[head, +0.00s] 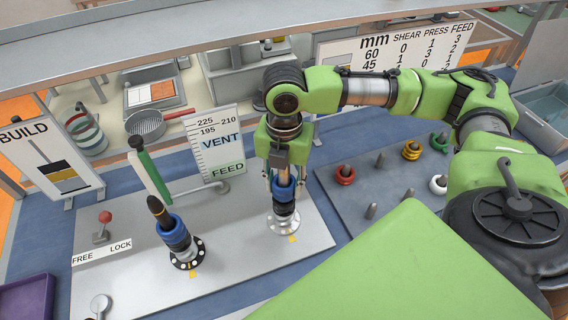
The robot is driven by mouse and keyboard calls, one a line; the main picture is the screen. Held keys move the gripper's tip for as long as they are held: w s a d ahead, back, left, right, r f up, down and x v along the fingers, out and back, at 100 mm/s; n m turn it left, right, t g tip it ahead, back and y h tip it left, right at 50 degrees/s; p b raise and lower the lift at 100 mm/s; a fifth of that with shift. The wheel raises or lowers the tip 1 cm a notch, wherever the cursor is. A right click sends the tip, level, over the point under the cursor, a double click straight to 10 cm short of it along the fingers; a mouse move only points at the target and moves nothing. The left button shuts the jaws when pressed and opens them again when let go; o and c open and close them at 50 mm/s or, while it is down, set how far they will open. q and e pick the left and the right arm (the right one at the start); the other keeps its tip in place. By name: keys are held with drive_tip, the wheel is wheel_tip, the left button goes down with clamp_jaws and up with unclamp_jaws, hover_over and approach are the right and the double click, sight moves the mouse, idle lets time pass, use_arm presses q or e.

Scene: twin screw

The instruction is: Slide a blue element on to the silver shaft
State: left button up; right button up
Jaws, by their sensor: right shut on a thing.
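My right gripper (284,183) reaches down from above at the middle of the head view. It is shut on a blue element (283,192) at the right-hand shaft (284,174), a pale metallic shaft whose top shows between the fingers. The blue element appears to be around this shaft, above darker and blue elements (285,210) near its flange; the fingers partly hide it. The left-hand shaft (155,206) has a dark tip, leans slightly, and carries blue and black elements (174,234). My left gripper is not in view.
A grey board (336,202) at the right holds pegs with red rings (345,174), yellow rings (412,150), green rings (439,141) and a white ring (438,184). A red-knobbed lever (104,218) stands at the left.

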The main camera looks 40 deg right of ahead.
drive_tip(key=shift+f, duration=0.7)
drive_tip(key=o, duration=1.3)
wheel_tip(320, 180, up, 12)
drive_tip(key=shift+r, duration=0.1)
